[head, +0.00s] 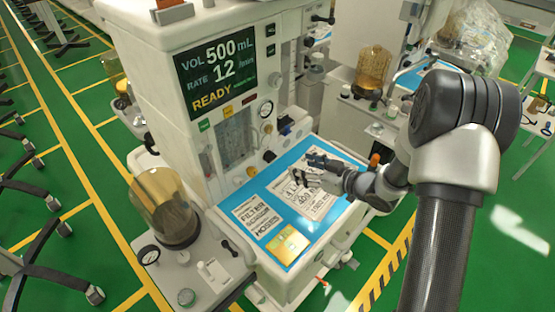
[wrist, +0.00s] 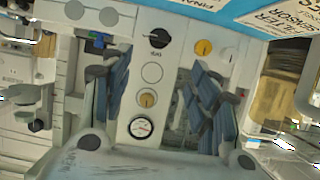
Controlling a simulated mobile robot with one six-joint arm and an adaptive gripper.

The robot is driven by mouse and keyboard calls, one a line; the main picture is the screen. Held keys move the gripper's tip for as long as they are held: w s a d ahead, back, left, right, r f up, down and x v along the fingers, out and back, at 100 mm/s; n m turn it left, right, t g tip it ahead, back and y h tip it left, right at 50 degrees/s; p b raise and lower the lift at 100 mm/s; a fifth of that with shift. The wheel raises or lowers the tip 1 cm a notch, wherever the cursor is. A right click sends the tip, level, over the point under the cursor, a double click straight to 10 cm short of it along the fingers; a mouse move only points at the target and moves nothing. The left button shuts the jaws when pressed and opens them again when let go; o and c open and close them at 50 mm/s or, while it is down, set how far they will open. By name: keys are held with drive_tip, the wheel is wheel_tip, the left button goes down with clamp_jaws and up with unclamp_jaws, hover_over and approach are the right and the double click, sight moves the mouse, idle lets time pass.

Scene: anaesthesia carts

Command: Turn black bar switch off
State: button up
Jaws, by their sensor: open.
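A round black knob with a raised bar, likely the black bar switch (wrist: 158,38), sits on the white panel in the wrist view, with small dark lettering beside it. It also shows in the head view (head: 269,155), low on the machine's front just above the blue work surface. My gripper (head: 310,171) is open and empty in the head view, over the blue surface and to the right of the knob. In the wrist view my gripper's (wrist: 160,78) two fingers stand wide apart, with the knob beyond their tips and between them. I see no contact with it.
Close to the knob are a pressure gauge (wrist: 141,127), a yellow knob (wrist: 203,47) and a dark blue-black knob (wrist: 97,40). The blue work surface (head: 322,150) holds printed sheets. An amber canister (head: 163,205) stands at the left. A display (head: 215,70) reads READY.

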sight(271, 157)
drive_tip(key=b+x, duration=0.3)
drive_tip(key=x, duration=1)
drive_tip(key=shift+d, duration=0.1)
drive_tip(key=shift+c, duration=0.4)
drive_tip(key=c, duration=1)
